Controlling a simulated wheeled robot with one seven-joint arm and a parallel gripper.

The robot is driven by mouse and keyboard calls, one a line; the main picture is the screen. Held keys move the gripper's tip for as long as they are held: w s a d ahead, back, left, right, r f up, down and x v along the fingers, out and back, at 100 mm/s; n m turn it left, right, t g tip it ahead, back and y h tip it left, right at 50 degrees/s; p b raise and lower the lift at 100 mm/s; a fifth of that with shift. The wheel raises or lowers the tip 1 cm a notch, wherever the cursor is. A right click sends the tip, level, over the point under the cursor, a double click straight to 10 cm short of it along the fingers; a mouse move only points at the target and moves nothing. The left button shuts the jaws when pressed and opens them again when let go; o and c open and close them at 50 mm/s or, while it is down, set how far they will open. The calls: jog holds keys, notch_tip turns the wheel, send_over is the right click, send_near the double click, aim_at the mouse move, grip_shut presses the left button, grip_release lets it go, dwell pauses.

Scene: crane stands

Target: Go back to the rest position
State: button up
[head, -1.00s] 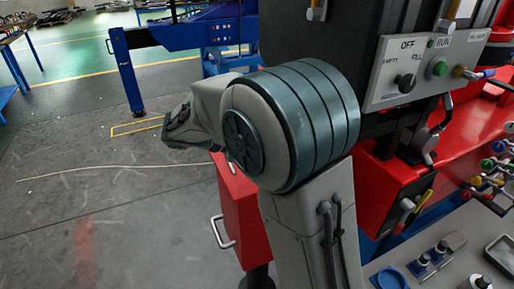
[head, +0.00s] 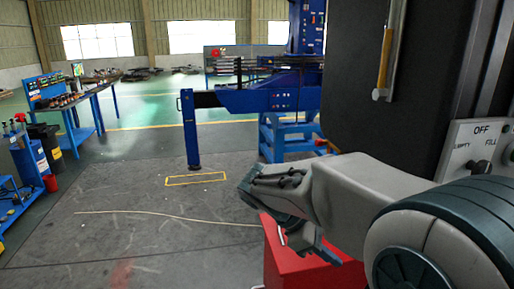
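My arm reaches into the head view from the lower right, its large ribbed joint in the corner and a pale grey link running left. The link ends in a dark grey wrist part. Below it hang small grey pieces that look like my gripper (head: 312,243), just above or in front of a red cabinet (head: 305,268). They are partly hidden by the arm, and I cannot tell whether the fingers are open or shut. I see nothing held.
A dark panel (head: 395,120) and a white control plate (head: 478,150) stand close on the right, near my arm. A blue crane stand (head: 260,98) is behind. Workbenches (head: 85,105) and a bin (head: 44,148) are at left.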

jog(key=s+a+f+m+t+y, duration=0.1)
jog(key=s+f+m+t+y, duration=0.1)
jog(key=s+m+y, duration=0.2)
jog(key=s+a+f+m+t+y, duration=0.1)
jog(key=s+f+m+t+y, duration=0.1)
jog(key=s+m+y, duration=0.3)
jog(key=s+f+m, duration=0.1)
jog(key=s+m, duration=0.1)
jog(key=m, duration=0.2)
jog(key=shift+a+m+t+b, duration=0.3)
jog(key=shift+a+t+b, duration=0.05)
jog(key=shift+t, duration=0.05)
jog(key=shift+s, duration=0.1)
dwell(1.1)
